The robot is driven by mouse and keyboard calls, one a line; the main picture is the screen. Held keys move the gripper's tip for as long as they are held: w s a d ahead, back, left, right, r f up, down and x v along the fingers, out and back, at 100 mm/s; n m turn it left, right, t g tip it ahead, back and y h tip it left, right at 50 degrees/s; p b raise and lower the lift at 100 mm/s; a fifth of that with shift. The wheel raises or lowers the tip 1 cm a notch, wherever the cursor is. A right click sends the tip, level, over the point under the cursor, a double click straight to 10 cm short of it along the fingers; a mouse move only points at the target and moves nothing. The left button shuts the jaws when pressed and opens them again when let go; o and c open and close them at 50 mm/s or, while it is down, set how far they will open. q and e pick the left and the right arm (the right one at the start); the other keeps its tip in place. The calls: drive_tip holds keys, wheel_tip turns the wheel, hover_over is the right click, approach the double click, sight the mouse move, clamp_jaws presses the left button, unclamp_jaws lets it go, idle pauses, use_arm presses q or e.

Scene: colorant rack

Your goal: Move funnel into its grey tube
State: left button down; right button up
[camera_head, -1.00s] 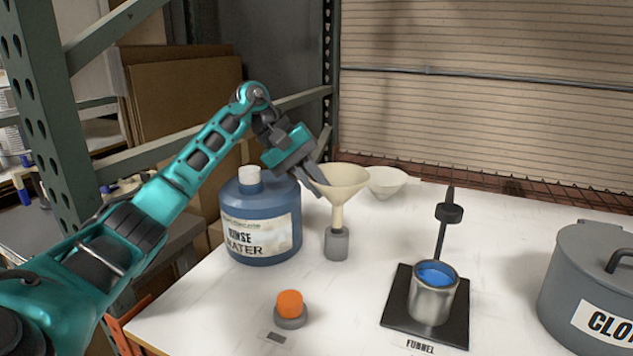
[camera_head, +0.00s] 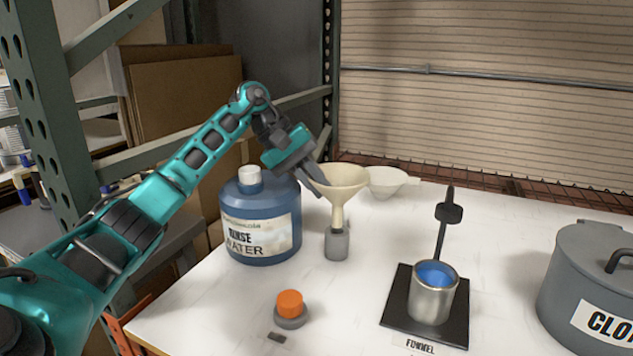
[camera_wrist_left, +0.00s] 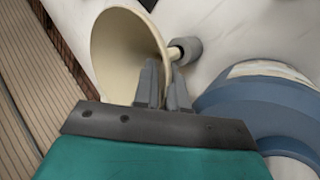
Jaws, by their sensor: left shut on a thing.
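The cream funnel (camera_head: 345,184) stands upright, its spout pointing down at the short grey tube (camera_head: 337,244) on the white table. The spout's lower end meets the tube's top in the head view; how deep it sits inside I cannot tell. My left gripper (camera_head: 318,188) is shut on the left rim of the funnel. In the left wrist view, the fingers (camera_wrist_left: 163,88) pinch the rim of the funnel (camera_wrist_left: 125,50), and the grey tube (camera_wrist_left: 187,49) shows at the spout's end. My right gripper is not in view.
A blue rinse-water jug (camera_head: 262,218) stands close left of the tube. A second white funnel (camera_head: 388,181) lies behind. An orange-capped piece (camera_head: 290,305) is in front. A metal can (camera_head: 433,295) on a black stand and a grey lidded pot (camera_head: 590,285) are at right.

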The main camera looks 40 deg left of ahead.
sight(334, 222)
use_arm(q)
drive_tip(key=shift+f+b, duration=1.35)
drive_tip(key=shift+f, duration=0.55)
drive_tip(key=shift+r, duration=0.1)
drive_tip(key=shift+r+p, duration=1.1)
drive_tip(key=shift+r, duration=0.25)
idle(0.6)
drive_tip(key=shift+f+b, duration=1)
drive_tip(key=shift+f, duration=0.45)
drive_tip(key=c, duration=1.1)
unclamp_jaws()
drive_tip(key=shift+d+f, duration=0.1)
drive_tip(key=shift+f, duration=0.05)
wheel_tip(334, 222, up, 21)
drive_tip(key=p, duration=0.3)
drive_tip(key=shift+f+p, duration=0.15)
drive_tip(key=shift+p, duration=0.15)
drive_tip(key=shift+d+f, duration=0.1)
